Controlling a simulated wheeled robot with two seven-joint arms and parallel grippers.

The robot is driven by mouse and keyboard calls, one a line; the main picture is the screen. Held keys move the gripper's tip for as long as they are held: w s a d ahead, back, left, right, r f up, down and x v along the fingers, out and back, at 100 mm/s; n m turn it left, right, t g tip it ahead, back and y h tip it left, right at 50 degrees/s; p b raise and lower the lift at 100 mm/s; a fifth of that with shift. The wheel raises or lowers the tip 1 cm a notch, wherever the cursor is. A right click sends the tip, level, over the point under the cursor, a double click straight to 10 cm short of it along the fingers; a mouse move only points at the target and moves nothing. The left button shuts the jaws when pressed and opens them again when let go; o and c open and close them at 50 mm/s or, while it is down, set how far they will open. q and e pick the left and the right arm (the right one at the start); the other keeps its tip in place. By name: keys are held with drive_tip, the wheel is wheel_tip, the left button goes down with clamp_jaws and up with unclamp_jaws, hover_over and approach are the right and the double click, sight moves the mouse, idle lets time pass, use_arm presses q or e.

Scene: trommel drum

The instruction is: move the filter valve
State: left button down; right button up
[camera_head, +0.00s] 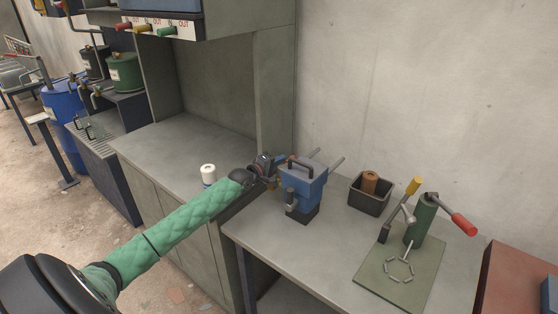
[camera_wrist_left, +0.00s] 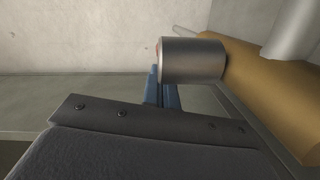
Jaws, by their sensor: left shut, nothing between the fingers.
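My left gripper (camera_head: 270,165) is at the left side of a blue box-shaped device (camera_head: 302,183) on the grey table. The device has a dark top handle, metal rods and a dark base. In the left wrist view, the gripper's narrow blue fingers (camera_wrist_left: 163,92) are shut and empty. Close by there are a short grey metal cylinder (camera_wrist_left: 192,60) and a tan, brass-like rounded body (camera_wrist_left: 262,85). The cylinder partly hides the fingers, and I cannot tell whether they touch it. I cannot tell for certain which part is the filter valve. My right gripper is not in view.
A white jar (camera_head: 208,174) stands on the counter left of my gripper. Right of the device are a dark bin (camera_head: 370,195) with a brown cylinder and a green lever press (camera_head: 425,222) on a green plate. A red-brown box (camera_head: 515,280) is at lower right.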

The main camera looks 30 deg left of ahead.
use_arm(q)
drive_tip(key=shift+w+d+f, duration=0.1)
drive_tip(key=shift+w+d, duration=0.1)
drive_tip(key=shift+d, duration=0.5)
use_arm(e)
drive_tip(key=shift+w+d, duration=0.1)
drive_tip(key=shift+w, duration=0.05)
